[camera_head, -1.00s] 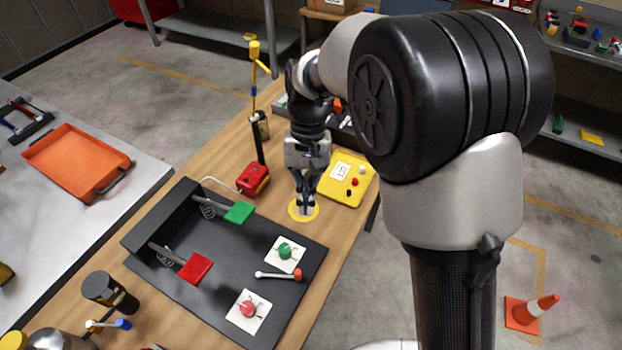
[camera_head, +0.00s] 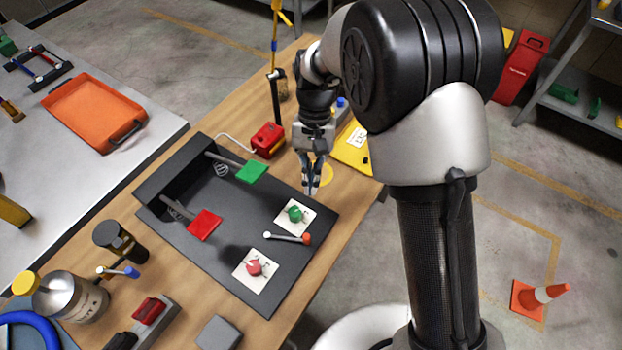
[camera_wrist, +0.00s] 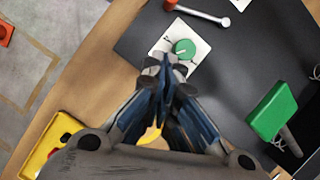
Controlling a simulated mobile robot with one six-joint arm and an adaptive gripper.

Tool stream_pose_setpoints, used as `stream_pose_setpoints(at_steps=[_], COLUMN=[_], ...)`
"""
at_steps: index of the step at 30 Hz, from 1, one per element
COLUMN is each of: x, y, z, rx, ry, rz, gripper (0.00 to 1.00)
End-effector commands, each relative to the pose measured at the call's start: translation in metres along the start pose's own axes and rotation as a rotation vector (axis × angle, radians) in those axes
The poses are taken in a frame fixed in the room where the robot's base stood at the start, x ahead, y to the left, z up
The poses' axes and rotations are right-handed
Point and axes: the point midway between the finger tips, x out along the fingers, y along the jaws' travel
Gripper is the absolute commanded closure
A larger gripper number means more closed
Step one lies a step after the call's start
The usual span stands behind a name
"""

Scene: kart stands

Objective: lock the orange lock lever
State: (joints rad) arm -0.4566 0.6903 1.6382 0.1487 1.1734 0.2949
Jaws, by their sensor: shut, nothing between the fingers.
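The orange lock lever (camera_head: 288,237) lies on the black board (camera_head: 236,252), a pale rod with a white ball at its left end and an orange knob at its right end. It is between a green round knob (camera_head: 295,213) and a red round knob (camera_head: 254,267), each on a white plate. In the wrist view the lever (camera_wrist: 200,14) is at the top edge, partly cut off, beyond the green knob (camera_wrist: 185,48). My gripper (camera_head: 311,189) is shut and empty, above the board's far right edge. Its fingertips (camera_wrist: 165,64) appear just short of the green knob, apart from the lever.
Green (camera_head: 251,172) and red (camera_head: 205,225) paddles stand out over the board. A red box (camera_head: 268,140) and a yellow box (camera_head: 353,148) are behind. A black cylinder (camera_head: 113,236) and a blue-tipped lever (camera_head: 122,271) are left of the board.

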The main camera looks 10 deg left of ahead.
Motion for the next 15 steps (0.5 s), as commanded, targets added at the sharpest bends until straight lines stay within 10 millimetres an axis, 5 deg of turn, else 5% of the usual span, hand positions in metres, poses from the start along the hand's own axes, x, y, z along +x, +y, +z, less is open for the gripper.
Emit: stream_pose_setpoints(at_steps=[9, 15], x=[0.070, 0.076], y=[0.000, 0.000], z=[0.002, 0.029], rx=[-0.001, -0.001], ry=[-0.002, 0.001], rz=[0.001, 0.000], gripper=[1.00, 1.00])
